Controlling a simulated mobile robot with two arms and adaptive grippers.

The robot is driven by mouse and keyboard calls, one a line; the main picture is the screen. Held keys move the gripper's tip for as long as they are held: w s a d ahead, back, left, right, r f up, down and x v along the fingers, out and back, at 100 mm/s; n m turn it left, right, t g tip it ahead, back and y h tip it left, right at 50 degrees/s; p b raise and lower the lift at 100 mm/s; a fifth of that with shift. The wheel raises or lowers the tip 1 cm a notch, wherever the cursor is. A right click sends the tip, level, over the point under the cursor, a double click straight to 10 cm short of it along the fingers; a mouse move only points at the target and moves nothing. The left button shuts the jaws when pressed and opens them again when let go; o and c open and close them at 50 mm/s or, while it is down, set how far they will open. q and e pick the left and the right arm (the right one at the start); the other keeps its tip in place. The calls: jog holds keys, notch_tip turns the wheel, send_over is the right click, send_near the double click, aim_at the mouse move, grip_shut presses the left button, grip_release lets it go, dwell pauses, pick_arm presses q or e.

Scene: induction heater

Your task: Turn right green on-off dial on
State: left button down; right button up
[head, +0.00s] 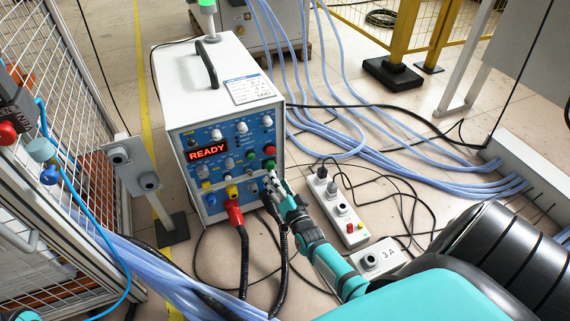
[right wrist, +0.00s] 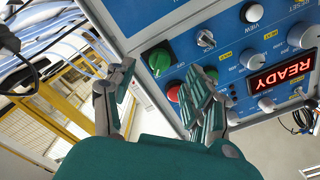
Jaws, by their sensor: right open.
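The induction heater (head: 222,100) is a white box with a blue control panel and a lit red READY display (head: 208,151). The right green dial (head: 269,164) is near the panel's right edge, below a red button (head: 268,152). In the right wrist view the panel appears upside down, and the green dial (right wrist: 158,58) shows plainly beyond the gap between my fingers. My right gripper (head: 271,182) is open and empty, just below and in front of the dial. In the wrist view my right gripper (right wrist: 161,68) partly covers a second green dial (right wrist: 211,73).
A red plug (head: 233,212) and black cables hang from the panel's lower front, beside my right gripper. A white power strip (head: 345,210) lies on the floor at right. Bundled blue hoses (head: 400,150) run behind it. A grey post (head: 140,178) stands left of the heater.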

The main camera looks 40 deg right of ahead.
jog(key=v, duration=0.6)
jog(key=shift+s, duration=0.2)
jog(key=shift+a, duration=0.15)
